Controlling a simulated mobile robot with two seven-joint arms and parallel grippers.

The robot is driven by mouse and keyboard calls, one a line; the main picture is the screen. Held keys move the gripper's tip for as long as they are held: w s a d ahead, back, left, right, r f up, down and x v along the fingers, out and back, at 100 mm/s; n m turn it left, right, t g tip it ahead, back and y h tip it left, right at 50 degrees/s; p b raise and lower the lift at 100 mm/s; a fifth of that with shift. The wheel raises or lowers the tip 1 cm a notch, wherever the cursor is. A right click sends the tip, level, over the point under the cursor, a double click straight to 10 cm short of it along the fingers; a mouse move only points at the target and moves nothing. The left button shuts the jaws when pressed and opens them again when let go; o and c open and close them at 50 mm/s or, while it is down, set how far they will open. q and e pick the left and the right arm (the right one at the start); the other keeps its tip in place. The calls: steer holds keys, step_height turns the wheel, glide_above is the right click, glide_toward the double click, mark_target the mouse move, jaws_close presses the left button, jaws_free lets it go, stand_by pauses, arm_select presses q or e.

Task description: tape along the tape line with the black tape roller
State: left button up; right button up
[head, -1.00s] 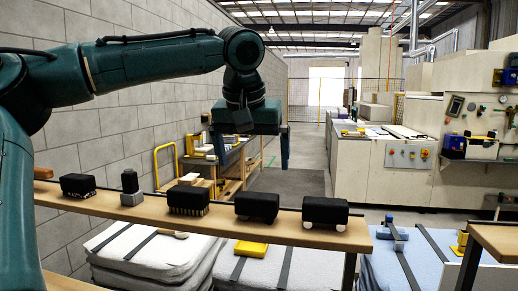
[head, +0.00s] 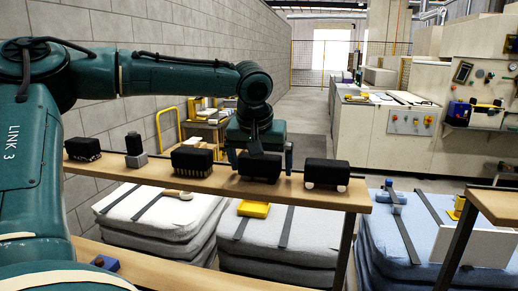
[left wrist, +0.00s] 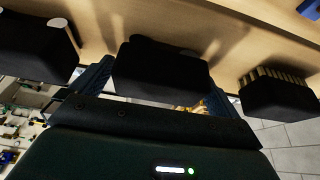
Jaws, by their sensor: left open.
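A row of black-topped tools stands on a wooden shelf (head: 225,187). The fourth from the left is a plain black block (head: 259,166) with small pale parts below; which tool is the tape roller I cannot tell for certain. My left gripper (head: 260,160) is open over this block, a finger to each side. In the left wrist view the same block (left wrist: 160,68) sits between the open fingers (left wrist: 158,90), apparently not gripped. My right gripper is out of view. I cannot pick out a tape line for certain.
A black block with white wheels (head: 327,173) stands close on the right, a bristled brush (head: 192,160) close on the left. Pale stacks (head: 165,214) with dark strips lie below the shelf. A blue stack (head: 400,235) and a table (head: 500,206) are at right.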

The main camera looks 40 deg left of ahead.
arm_select(q)
steer(key=shift+f, duration=0.2)
steer(key=c, duration=0.9)
steer(key=o, duration=0.7)
steer(key=shift+w+r, duration=0.1)
steer(key=shift+r, duration=0.85)
steer(key=shift+c, duration=0.5)
